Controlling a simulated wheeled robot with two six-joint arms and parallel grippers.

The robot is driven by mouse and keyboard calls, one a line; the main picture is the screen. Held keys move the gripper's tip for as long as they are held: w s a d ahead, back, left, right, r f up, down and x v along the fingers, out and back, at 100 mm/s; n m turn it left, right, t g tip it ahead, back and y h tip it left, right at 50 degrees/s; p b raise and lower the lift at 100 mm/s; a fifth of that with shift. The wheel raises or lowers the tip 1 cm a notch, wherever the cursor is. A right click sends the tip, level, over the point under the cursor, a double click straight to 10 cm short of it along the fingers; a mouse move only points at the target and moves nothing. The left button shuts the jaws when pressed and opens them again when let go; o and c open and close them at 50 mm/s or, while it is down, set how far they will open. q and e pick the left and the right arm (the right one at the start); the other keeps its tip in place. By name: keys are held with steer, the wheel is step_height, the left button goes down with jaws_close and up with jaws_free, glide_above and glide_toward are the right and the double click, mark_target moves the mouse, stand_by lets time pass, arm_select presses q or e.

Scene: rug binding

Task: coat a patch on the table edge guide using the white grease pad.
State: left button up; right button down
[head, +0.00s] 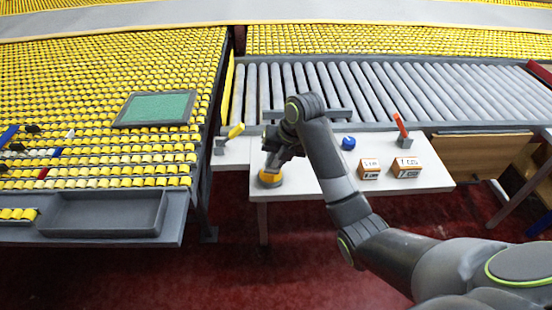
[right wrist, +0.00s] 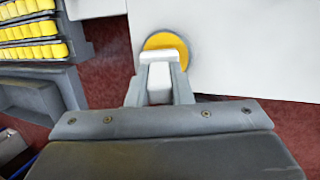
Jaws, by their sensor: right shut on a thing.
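My right gripper (head: 271,163) points down at the left end of the white table. In the right wrist view it (right wrist: 158,88) is shut on a small white block, the grease pad (right wrist: 160,75). A round yellow disc (right wrist: 166,43) lies just beyond and under the pad; in the head view this disc (head: 270,180) shows below the fingertips at the table's front left corner. I cannot tell whether pad and disc touch. A grey rail (head: 340,113) runs along the table's back edge; I cannot tell whether it is the edge guide. No coated patch can be made out.
The white table (head: 300,182) also holds a blue ball (head: 348,143), two orange-and-white boxes (head: 369,169) (head: 407,168) and an orange-handled tool (head: 401,128). A yellow-handled tool (head: 234,132) stands left of my arm. A grey tray (head: 105,213) fronts the yellow roller bed.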

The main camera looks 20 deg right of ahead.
steer(key=shift+f, duration=0.5)
stand_by(0.6)
steer(key=shift+f, duration=0.1)
stand_by(1.5)
step_height(320, 180, up, 7)
steer(key=p, duration=0.7)
stand_by(0.4)
